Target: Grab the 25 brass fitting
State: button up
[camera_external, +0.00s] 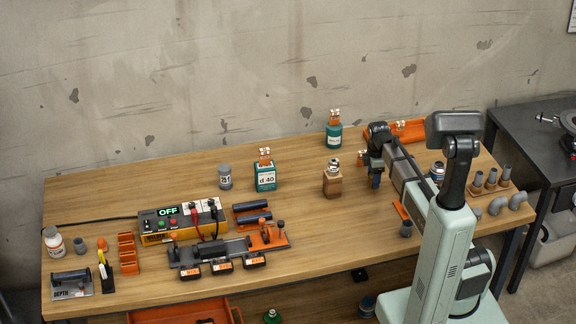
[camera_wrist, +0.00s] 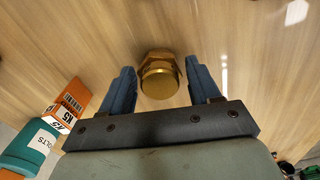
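A brass fitting (camera_wrist: 158,76) with a hexagonal collar and a round end shows in the wrist view, between the two blue fingers of my gripper (camera_wrist: 160,68). A gap shows on each side of it, so the gripper is open and not holding it. No number can be read on the fitting. In the external view my gripper (camera_external: 375,183) points down over the table, right of a wooden block (camera_external: 333,186) with a metal piece on top. The fitting between my fingers cannot be made out in the external view.
A teal container (camera_external: 334,136) with an orange tag stands behind the block; a teal container (camera_wrist: 30,150) shows at the wrist view's left. A "d 40" container (camera_external: 265,180) and a grey jar (camera_external: 225,178) stand left. An orange tray (camera_external: 408,131) lies behind my arm. The front-middle wooden tabletop (camera_external: 345,235) is clear.

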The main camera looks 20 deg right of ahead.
jog(key=c, duration=0.8)
